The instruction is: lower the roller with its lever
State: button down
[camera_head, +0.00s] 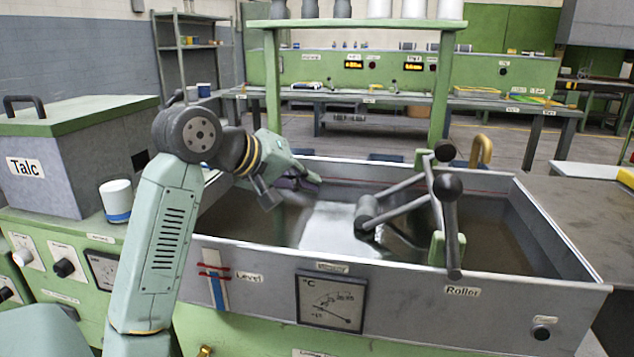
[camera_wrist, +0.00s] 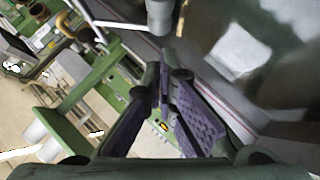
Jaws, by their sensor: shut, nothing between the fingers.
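The roller (camera_head: 367,212) is a dark grey cylinder on two arms above the bath in the grey trough. Its lever (camera_head: 449,227) is a dark bar with a black ball knob (camera_head: 447,187) on the right, above the "Roller" label on the front wall. A second dark knob shows behind it. My gripper (camera_head: 314,185) is over the left back part of the trough, left of the roller and well apart from the lever. In the wrist view its purple fingers (camera_wrist: 167,80) are shut and empty. The lever cannot be made out for sure there.
The trough's front wall (camera_head: 253,261) bears a level mark and a dial (camera_head: 331,302). A green frame (camera_head: 441,85) rises behind the trough. A talc box (camera_head: 70,160) and a white cup (camera_head: 116,201) stand on the left. The space between gripper and lever holds the roller arms.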

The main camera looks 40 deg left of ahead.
jog(key=w+d+f+p, duration=0.2)
jog(key=w+f, duration=0.4)
jog(key=w, duration=0.2)
jog(key=shift+d+f, duration=0.35)
jog(key=shift+f, duration=0.05)
